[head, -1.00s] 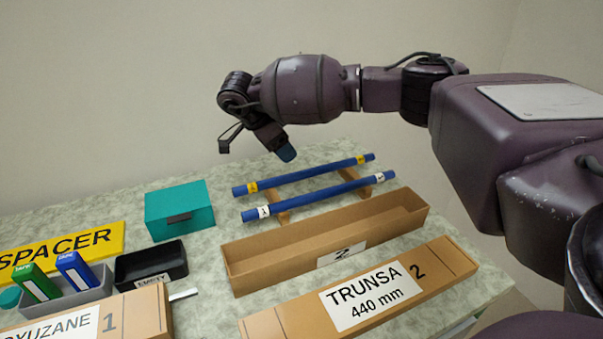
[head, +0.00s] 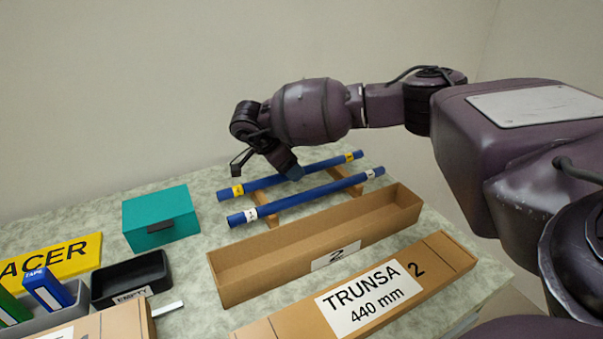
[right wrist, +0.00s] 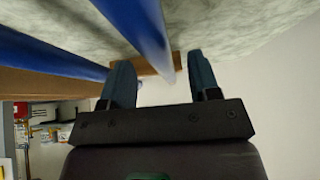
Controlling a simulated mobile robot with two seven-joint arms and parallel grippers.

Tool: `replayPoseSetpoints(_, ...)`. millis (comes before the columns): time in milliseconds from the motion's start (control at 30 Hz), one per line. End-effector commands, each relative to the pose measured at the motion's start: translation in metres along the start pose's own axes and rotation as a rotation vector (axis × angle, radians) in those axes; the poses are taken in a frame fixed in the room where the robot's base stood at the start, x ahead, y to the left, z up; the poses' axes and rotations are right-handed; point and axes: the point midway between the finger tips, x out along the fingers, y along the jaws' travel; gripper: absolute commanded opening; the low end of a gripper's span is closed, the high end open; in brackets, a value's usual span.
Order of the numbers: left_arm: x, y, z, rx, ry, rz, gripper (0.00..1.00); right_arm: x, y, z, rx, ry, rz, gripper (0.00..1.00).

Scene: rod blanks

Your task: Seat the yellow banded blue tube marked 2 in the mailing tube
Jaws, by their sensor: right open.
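The yellow banded blue tube (head: 256,184) lies behind a white banded blue tube (head: 300,197); both rest across wooden supports. A yellow band shows near each end of the rear tube; its mark is too small to read. The mailing tube (head: 240,275) is an open, empty long cardboard box with a 2 label, in front of the tubes. My right gripper (head: 293,172) is open, pointing down at the middle of the yellow banded tube. In the right wrist view a blue tube (right wrist: 148,28) runs between the spread fingers; contact cannot be told. My left gripper is not in view.
A cardboard piece labelled TRUNSA 2, 440 mm (head: 440,262) lies in front of the mailing tube. To the left are a teal box (head: 160,212), a black tray marked EMPTY (head: 155,277), a grey bin with blue and green items and a yellow SPACER sign (head: 60,258).

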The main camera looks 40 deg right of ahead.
Motion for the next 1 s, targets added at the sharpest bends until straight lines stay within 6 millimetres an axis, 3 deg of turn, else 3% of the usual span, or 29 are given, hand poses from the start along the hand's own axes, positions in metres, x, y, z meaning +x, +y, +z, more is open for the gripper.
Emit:
replayPoseSetpoints(33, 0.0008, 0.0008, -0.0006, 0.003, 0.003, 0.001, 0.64, 0.0117, 0.0008, 0.0022, -0.003, 0.003, 0.007, 0.56)
replayPoseSetpoints(100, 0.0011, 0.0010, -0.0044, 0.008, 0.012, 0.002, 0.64, 0.0166, 0.0006, 0.0013, -0.002, 0.002, 0.005, 0.56)
replayPoseSetpoints(367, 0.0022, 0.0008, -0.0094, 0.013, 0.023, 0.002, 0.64, 0.0156, 0.0003, -0.0004, 0.000, -0.001, 0.000, 0.55)
replayPoseSetpoints(700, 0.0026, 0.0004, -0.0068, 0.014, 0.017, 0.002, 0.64, 0.0159, 0.0004, 0.0000, 0.000, 0.000, 0.001, 0.02)
replayPoseSetpoints(1000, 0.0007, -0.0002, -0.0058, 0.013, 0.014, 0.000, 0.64, 0.0128, 0.0004, -0.0019, 0.000, 0.000, 0.000, 0.02)
